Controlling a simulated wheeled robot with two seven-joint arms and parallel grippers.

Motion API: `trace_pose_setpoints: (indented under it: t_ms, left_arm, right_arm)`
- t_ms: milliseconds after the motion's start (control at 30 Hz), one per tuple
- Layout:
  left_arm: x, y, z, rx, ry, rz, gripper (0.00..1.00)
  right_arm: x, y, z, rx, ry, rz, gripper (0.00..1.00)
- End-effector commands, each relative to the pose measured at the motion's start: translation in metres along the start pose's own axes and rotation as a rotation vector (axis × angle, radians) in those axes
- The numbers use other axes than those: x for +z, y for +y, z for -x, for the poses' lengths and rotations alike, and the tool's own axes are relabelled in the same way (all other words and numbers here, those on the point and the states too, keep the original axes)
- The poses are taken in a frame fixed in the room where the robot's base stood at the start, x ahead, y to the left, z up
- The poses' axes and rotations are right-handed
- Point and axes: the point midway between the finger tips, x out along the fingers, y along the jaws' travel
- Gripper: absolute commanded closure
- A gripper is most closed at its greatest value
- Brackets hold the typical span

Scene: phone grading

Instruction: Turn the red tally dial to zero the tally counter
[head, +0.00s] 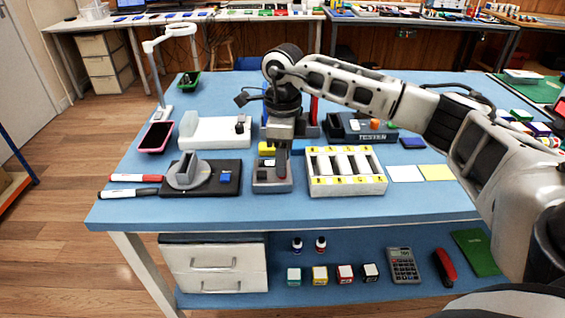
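My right arm reaches in from the right, and my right gripper (282,152) points down over a small grey box (272,186) near the front middle of the table. The box looks like the tally counter. A small bit of red shows at its right side by the fingertips, likely the red tally dial, but the gripper hides most of it. I cannot tell whether the fingers touch or grip it. A yellow part (266,150) shows at the box's back left. My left gripper is out of view.
Left of the box is a black base with a grey cradle (185,172). To its right is a white slotted tray (345,187) with yellow labels. Behind stand a white device (215,132) and a box marked TESTER (365,128). The blue table's front strip (300,210) is clear.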

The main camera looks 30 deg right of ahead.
Motion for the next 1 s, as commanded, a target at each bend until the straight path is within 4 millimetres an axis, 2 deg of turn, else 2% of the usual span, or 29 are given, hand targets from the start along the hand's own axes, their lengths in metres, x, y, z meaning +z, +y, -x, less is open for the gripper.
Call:
trace_pose_setpoints:
  t_ms: [200, 500, 633, 667, 1000]
  left_arm:
    - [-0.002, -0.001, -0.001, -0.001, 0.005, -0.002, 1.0]
    - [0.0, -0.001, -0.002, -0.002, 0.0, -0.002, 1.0]
    - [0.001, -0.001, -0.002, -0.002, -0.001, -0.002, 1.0]
    - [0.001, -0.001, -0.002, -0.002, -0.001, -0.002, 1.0]
    - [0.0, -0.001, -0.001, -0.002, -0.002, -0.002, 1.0]
  right_arm:
    - [0.0, 0.0, -0.018, 0.001, 0.001, 0.001, 0.61]
    - [0.0, 0.0, -0.02, 0.0, 0.0, 0.001, 0.61]
    - [0.0, 0.0, -0.019, 0.0, 0.0, 0.001, 0.97]
    - [0.0, 0.0, -0.019, 0.0, 0.0, 0.001, 1.0]
    - [0.0, 0.0, -0.019, 0.001, -0.002, -0.028, 1.0]
